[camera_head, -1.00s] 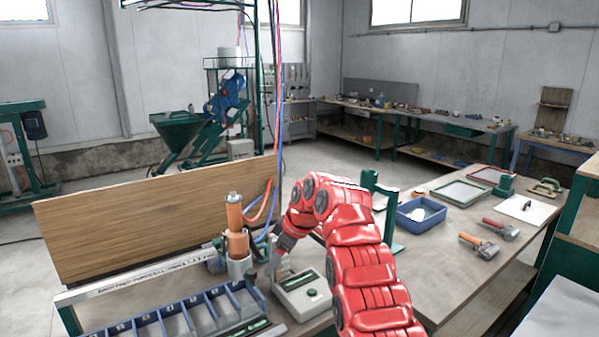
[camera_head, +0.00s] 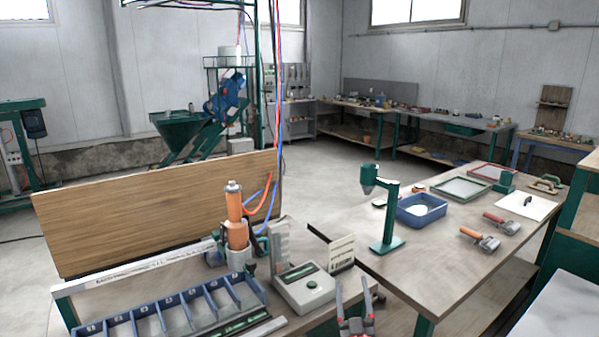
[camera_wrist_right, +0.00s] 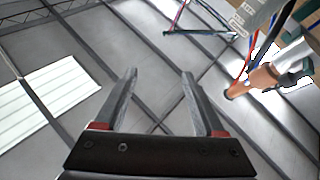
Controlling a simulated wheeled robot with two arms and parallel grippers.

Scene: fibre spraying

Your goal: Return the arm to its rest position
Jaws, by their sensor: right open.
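My right gripper (camera_head: 355,308) shows at the bottom edge of the head view, in front of the near bench. Its red-marked fingers are apart. In the right wrist view the two grey fingers (camera_wrist_right: 160,90) are spread with nothing between them. They point at the ceiling and roof beams. The rest of my right arm is below the head view. My left gripper is in neither view.
Open floor lies behind.

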